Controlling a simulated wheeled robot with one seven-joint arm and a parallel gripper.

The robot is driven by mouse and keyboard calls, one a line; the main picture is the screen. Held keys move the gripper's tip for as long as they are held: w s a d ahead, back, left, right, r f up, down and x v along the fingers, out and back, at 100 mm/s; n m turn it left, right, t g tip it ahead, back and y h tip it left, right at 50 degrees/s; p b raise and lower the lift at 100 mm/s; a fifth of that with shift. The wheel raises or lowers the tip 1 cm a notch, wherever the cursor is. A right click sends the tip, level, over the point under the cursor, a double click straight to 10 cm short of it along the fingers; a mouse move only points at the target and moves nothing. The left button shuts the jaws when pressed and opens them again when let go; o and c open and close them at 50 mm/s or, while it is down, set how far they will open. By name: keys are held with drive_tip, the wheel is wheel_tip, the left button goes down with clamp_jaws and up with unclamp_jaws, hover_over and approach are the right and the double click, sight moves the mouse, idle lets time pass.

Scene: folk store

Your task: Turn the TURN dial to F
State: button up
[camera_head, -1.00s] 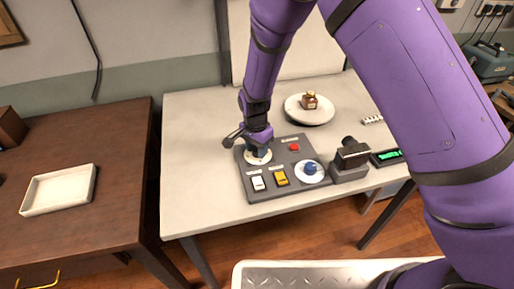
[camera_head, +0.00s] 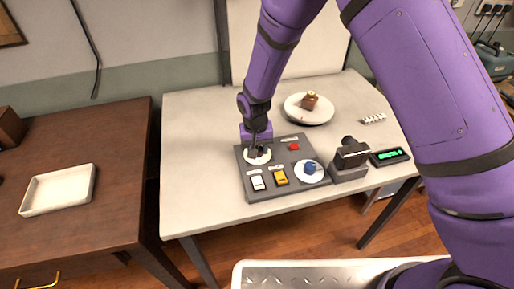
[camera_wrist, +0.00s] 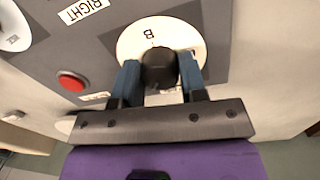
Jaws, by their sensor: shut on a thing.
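A grey control panel (camera_head: 278,189) lies on the light table. Its upper-left dial, a black knob on a white disc (camera_head: 249,160), is under my gripper (camera_head: 258,150). In the wrist view, the two blue fingers of my gripper (camera_wrist: 160,75) are shut on the sides of the black knob (camera_wrist: 159,67). The white disc (camera_wrist: 132,42) shows a letter B on the side away from my gripper. Other marks are partly hidden by the fingers, and I cannot read the dial's name label. A second dial with a blue knob (camera_head: 310,168) sits at the panel's lower right.
The panel also has a red button (camera_head: 294,146), a white switch (camera_head: 258,183) and a yellow switch (camera_head: 281,177). A black device (camera_head: 349,160) and a green-lit display (camera_head: 390,157) stand to its right. A plate (camera_head: 294,117) with a brown item is behind.

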drive_tip(key=n, duration=0.4)
drive_tip(key=shift+d+n, duration=0.1)
drive_tip(key=shift+n, duration=2.1)
drive_tip(key=o, duration=0.9)
drive_tip(key=shift+r, duration=0.1)
drive_tip(key=r, duration=1)
drive_tip(key=shift+s+r, duration=0.2)
drive_tip(key=shift+r, duration=0.1)
